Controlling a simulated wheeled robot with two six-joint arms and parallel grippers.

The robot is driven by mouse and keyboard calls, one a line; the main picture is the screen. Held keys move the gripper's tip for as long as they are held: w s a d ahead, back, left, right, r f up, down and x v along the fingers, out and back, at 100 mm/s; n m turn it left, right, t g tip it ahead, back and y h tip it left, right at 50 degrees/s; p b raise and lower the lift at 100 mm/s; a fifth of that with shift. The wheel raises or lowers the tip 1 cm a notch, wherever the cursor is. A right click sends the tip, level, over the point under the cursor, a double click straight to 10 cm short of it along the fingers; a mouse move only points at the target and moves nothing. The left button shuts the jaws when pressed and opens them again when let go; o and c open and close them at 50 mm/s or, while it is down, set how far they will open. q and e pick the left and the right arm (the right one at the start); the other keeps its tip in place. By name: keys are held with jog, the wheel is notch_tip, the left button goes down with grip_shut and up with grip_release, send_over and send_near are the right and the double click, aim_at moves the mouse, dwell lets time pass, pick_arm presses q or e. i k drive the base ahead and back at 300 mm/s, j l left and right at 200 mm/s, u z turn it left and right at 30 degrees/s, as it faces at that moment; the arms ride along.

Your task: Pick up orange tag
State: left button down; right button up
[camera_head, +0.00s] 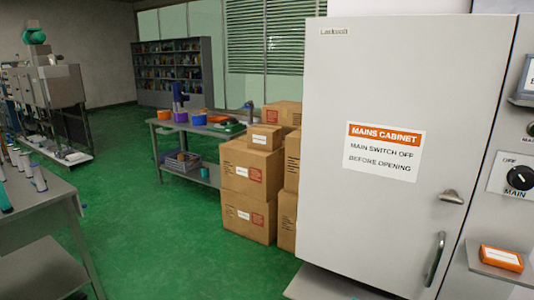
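An orange tag (501,258) with a white label panel lies flat on a small grey shelf (487,268) at the lower right, beside the large cabinet door. Neither of my grippers shows in the head view, so their state and their distance from the tag are hidden.
A closed white mains cabinet (400,230) with a warning sign and handle fills the right. A rotary switch (519,178) sits above the shelf. Stacked cardboard boxes (248,190) stand left of the cabinet. A grey table (40,215) is at left. Green floor (160,245) between is clear.

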aim_at(505, 259)
jog(key=z, duration=1.4)
jog(key=i+l, duration=0.1)
jog(key=l, duration=0.25)
jog(key=i+l+u, duration=0.15)
jog(key=l, duration=0.25)
jog(key=k, duration=0.05)
